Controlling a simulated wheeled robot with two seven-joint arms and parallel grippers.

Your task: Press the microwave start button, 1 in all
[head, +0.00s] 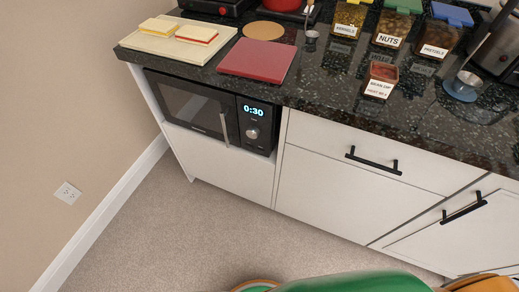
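The black microwave (187,104) sits in an open niche of the white cabinet, below the dark counter, at the left of the head view. Its door is shut, with a vertical handle (224,130). Its control panel (266,126) is on the right side, with a lit display (253,110) reading 0:30 and a round silver knob (252,133) below it. The start button is too small to make out for certain. Neither of my grippers is in view; only a green and orange part of my arm shows along the bottom edge.
The dark speckled counter (330,85) carries a red board (258,60), a pale board (150,43) with sandwiches or similar slabs, and labelled jars such as nuts (391,28). White drawers with black handles (373,160) stand to the right. The carpet (200,225) in front is clear.

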